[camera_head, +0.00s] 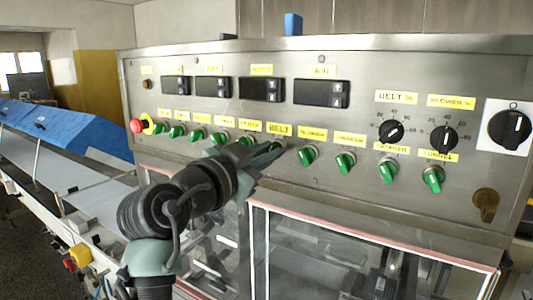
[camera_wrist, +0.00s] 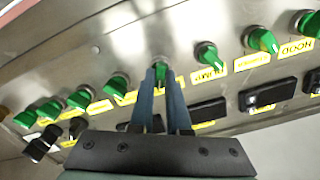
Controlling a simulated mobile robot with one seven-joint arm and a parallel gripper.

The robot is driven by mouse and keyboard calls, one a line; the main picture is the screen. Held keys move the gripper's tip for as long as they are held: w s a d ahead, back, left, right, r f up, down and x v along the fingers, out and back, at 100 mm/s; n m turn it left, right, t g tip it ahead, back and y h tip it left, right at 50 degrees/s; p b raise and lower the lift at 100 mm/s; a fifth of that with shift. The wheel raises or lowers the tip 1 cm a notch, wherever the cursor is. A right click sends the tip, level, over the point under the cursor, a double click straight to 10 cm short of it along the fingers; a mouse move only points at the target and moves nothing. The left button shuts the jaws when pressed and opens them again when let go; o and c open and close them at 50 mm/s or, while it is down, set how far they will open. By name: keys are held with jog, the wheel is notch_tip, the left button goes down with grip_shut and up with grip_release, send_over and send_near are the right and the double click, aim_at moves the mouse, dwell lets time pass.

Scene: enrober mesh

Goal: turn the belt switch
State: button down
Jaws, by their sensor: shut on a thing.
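The belt switch is a green rotary knob (camera_head: 278,145) under the yellow BELT label (camera_head: 279,128), in the row on the steel control panel. In the head view the knob is mostly hidden by my gripper (camera_head: 272,150), which reaches it from the lower left. In the wrist view a green knob (camera_wrist: 160,64) sits between the two blue-grey fingertips of my gripper (camera_wrist: 162,74). The gripper is shut on this knob. The knob's exact angle is hard to tell. The label by it is partly covered by the fingers in the wrist view.
Similar green knobs stand close on both sides, such as one on the right (camera_head: 307,155) and one in the wrist view (camera_wrist: 207,53). A red emergency button (camera_head: 137,126) is far left. Black dials (camera_head: 391,131) are at right. A glass-fronted hood (camera_head: 345,262) lies below.

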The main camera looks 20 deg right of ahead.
jog(key=n, duration=0.5)
jog(key=shift+r+n, duration=0.1)
jog(key=shift+n, duration=0.3)
jog(key=n+p, duration=0.1)
jog(key=n, duration=0.4)
dwell(0.4)
jog(key=c, duration=0.9)
grip_release()
jog(key=shift+a, duration=0.1)
